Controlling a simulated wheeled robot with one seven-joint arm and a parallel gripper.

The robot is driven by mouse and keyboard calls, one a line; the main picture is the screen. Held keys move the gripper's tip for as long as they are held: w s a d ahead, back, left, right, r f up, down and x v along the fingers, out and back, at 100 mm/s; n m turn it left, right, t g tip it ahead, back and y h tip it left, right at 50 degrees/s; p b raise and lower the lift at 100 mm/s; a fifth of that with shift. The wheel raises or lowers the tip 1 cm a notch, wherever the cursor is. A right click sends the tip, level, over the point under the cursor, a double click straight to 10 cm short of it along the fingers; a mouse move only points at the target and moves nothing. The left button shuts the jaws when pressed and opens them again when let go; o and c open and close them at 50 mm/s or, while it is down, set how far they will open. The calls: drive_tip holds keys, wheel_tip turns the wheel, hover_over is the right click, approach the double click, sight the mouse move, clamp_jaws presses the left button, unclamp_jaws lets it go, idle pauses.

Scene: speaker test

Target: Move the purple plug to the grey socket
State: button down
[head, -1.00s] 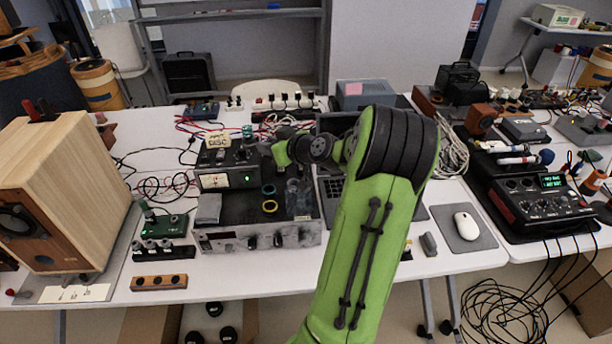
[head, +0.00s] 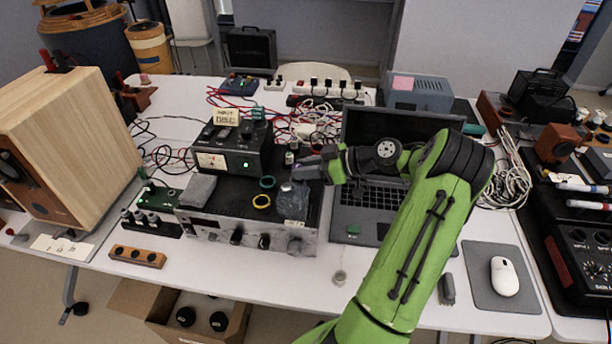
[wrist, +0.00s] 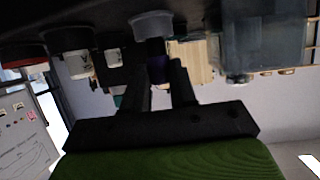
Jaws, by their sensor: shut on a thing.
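My gripper (head: 308,168) reaches left over the black top of the silver-fronted unit (head: 210,228), near its right side. In the wrist view my gripper (wrist: 160,80) has its two dark fingers shut on the purple plug (wrist: 156,73). The plug lies between the fingertips, in front of a pale grey round piece (wrist: 152,20), which may be the grey socket. I cannot tell whether plug and grey piece touch. In the head view the plug is too small and covered to make out clearly. Small grey pieces (head: 292,201) stand on the unit just below my gripper.
An open laptop (head: 362,205) lies right, partly behind my arm. A wooden speaker (head: 75,140) stands far left.

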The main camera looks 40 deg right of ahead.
drive_tip(key=shift+f, duration=0.5)
drive_tip(key=shift+f+b, duration=0.35)
drive_tip(key=c, duration=0.9)
unclamp_jaws()
drive_tip(key=shift+r, duration=0.15)
